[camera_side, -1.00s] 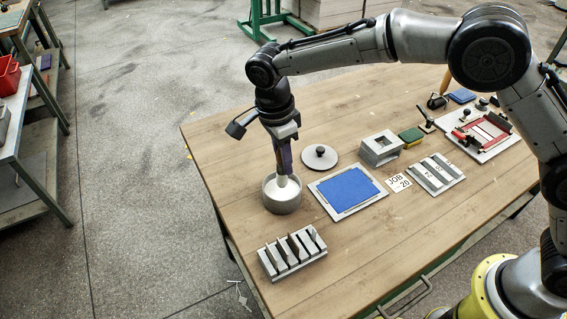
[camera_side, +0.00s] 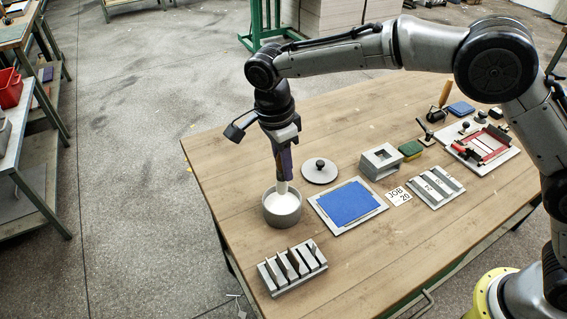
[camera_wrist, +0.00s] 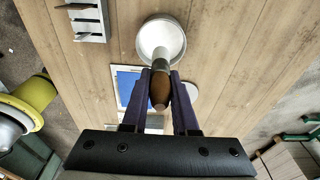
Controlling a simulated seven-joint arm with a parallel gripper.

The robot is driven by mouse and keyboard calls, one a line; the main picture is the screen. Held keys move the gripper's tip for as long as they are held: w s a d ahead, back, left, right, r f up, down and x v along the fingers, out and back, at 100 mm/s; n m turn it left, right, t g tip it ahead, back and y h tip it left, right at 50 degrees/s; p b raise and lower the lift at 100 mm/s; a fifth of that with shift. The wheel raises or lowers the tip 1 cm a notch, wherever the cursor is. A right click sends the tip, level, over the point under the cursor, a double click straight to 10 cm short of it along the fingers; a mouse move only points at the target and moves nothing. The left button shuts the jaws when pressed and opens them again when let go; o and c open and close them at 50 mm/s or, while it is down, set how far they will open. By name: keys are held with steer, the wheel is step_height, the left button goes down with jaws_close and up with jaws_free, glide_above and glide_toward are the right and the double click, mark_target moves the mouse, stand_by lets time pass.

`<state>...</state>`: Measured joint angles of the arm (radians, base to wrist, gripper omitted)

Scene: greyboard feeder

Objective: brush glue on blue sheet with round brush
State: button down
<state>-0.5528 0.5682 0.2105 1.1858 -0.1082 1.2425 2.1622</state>
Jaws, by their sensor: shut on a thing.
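My gripper (camera_side: 284,177) is shut on a round brush (camera_side: 282,188), held upright with its lower end inside the grey glue pot (camera_side: 283,219). In the wrist view the brush (camera_wrist: 160,88) shows a brown handle between the jaws (camera_wrist: 161,76) and a metal ferrule reaching over the pot (camera_wrist: 182,45). The bristle tip is hidden, so I cannot tell whether it touches the white contents. The blue sheet (camera_side: 350,203) lies flat on a pale board (camera_side: 326,209), right of the pot. In the wrist view the sheet (camera_wrist: 126,82) is partly hidden by the jaws.
A round lid with a black knob (camera_side: 320,173) lies behind the sheet. A slotted grey rack (camera_side: 292,267) stands in front of the pot. A JOB 20 card (camera_side: 398,197), a hollow grey block (camera_side: 381,162) and a strip fixture (camera_side: 435,187) lie to the right. The table's front middle is clear.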

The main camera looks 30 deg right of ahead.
stand_by(0.5)
steer(key=shift+r, duration=2.05)
